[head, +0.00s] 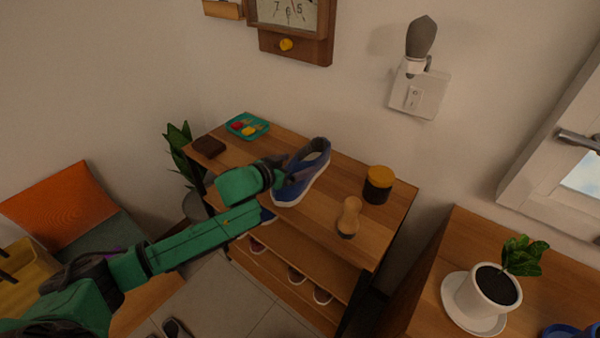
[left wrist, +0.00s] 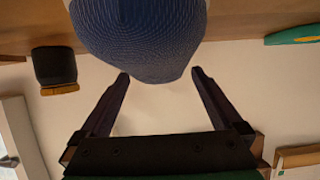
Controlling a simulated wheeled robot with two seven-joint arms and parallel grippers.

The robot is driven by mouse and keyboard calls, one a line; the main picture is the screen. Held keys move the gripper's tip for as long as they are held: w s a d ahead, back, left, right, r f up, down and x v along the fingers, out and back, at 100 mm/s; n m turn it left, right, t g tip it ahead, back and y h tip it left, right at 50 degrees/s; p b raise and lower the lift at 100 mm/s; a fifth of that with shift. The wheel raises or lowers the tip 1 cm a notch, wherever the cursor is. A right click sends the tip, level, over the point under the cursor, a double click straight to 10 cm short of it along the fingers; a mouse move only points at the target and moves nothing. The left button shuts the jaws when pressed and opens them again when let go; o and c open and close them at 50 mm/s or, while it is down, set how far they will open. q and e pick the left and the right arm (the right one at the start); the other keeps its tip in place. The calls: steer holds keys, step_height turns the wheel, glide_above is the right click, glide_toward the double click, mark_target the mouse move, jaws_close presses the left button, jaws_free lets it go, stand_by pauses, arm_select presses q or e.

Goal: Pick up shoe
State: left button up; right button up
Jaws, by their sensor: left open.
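A blue shoe (head: 314,178) with a white sole stands on top of the wooden shoe rack. My left gripper (head: 291,181) is at the shoe's near left side in the head view, and my arm and gripper hide part of it. In the left wrist view, the rounded blue mesh part of the shoe (left wrist: 140,40) fills the top middle. The two dark fingers of my left gripper (left wrist: 160,75) are open and spread towards it. Whether they touch it is not clear. My right gripper is not in view.
The rack top (head: 343,185) also bears a jar with a yellow lid (head: 378,185), a wooden hourglass-shaped item (head: 348,217), a teal tray (head: 247,126) and a dark brown item (head: 208,147). More shoes sit on lower shelves. A potted plant (head: 490,291) stands at right.

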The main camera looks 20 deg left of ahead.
mark_target(296, 163)
arm_select(q)
steer(key=x, duration=0.3)
steer(key=shift+w+d+f, duration=0.15)
steer(key=shift+w, duration=0.05)
steer(key=c, duration=1.3)
